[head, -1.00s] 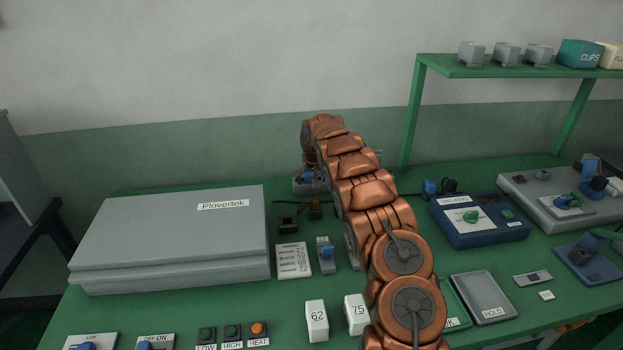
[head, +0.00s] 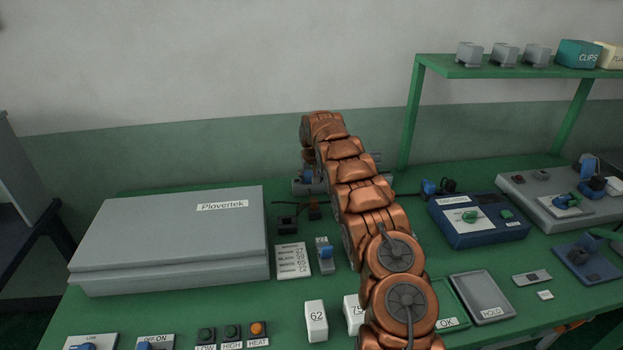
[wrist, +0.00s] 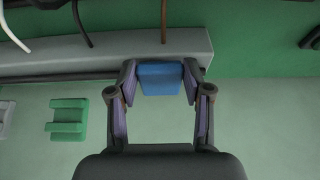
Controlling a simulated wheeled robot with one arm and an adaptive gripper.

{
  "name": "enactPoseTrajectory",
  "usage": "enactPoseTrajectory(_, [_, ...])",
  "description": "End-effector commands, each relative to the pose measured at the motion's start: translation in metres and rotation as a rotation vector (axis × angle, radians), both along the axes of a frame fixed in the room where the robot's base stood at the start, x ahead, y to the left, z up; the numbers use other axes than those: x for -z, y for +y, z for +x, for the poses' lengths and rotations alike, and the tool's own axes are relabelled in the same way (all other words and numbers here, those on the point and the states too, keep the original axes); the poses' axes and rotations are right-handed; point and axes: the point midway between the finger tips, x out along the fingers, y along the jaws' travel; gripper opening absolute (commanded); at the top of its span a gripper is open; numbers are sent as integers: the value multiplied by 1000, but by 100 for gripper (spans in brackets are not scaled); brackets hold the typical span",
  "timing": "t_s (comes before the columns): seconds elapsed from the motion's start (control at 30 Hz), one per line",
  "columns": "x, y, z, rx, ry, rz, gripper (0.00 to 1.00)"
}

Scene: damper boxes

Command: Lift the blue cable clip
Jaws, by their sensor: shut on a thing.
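The blue cable clip (wrist: 160,77) sits between the fingertips of my gripper (wrist: 160,83) in the wrist view. The fingers touch it on both sides and are shut on it. Its far edge lies over the grey rail (wrist: 90,57); whether it still touches the rail cannot be told. In the head view a bit of blue (head: 306,175) shows left of my arm, beside a grey block (head: 303,187). My gripper is mostly hidden behind the arm there.
A green clip (wrist: 68,119) lies left of my gripper in the wrist view. Wires cross the rail. In the head view a large grey Plovertek case (head: 175,237) stands left of the arm, a blue box (head: 485,232) right. A green shelf (head: 510,70) stands at the back right.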

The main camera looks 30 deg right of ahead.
Motion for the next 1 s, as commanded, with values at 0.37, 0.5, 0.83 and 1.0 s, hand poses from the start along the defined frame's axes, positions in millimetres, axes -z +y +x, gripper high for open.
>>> enactPoseTrajectory(0.37, [-6, 9, 8, -14, 41, 22, 15])
enactPoseTrajectory(0.5, [-7, 8, 6, -9, 59, 26, 15])
enactPoseTrajectory(0.83, [-5, 5, 1, -2, 75, 30, 15])
enactPoseTrajectory(1.0, [-4, 4, 0, -1, 78, 31, 56])
